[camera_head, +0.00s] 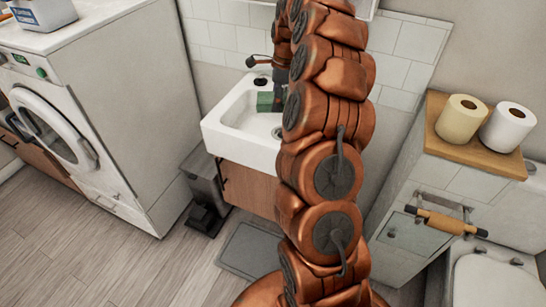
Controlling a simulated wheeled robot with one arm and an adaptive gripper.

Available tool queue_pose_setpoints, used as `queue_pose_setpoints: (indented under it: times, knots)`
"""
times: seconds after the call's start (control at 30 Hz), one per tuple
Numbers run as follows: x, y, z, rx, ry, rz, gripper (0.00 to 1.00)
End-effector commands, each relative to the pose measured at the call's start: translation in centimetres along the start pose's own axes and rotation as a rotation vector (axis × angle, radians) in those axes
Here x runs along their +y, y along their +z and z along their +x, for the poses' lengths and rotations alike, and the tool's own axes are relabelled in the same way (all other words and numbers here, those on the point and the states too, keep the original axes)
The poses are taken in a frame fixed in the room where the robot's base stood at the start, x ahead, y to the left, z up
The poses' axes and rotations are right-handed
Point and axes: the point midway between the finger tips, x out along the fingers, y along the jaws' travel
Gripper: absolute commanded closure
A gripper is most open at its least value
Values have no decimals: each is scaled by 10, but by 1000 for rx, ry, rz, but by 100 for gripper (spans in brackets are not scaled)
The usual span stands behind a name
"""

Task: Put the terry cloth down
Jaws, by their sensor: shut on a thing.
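The terry cloth (265,102) appears as a small green block-like shape over the back of the white sink (212,128). My gripper (279,101) is a small dark shape at the cloth's right side, at the end of my copper-coloured arm, pointing down. It is shut on the cloth. My arm hides part of the gripper and the right part of the sink. I cannot tell whether the cloth touches the basin or hangs just above it.
A washing machine (115,110) is at left, and a grey pedal bin (205,180) stands beside the sink cabinet. At right, a wooden shelf (450,150) holds two paper rolls (461,117). The basin's left part looks clear.

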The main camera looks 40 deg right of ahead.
Motion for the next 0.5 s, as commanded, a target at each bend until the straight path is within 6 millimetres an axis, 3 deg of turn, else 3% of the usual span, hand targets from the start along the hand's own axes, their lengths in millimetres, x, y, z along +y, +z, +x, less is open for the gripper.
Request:
queue_pose_setpoints:
  times: [0.03, 0.13, 0.5]
  knots:
    - [-2, -4, 30, 0, 0, 2, 51]
    - [-4, -8, 56, 0, 0, 4, 51]
    - [-4, -12, 97, -1, 4, 4, 51]
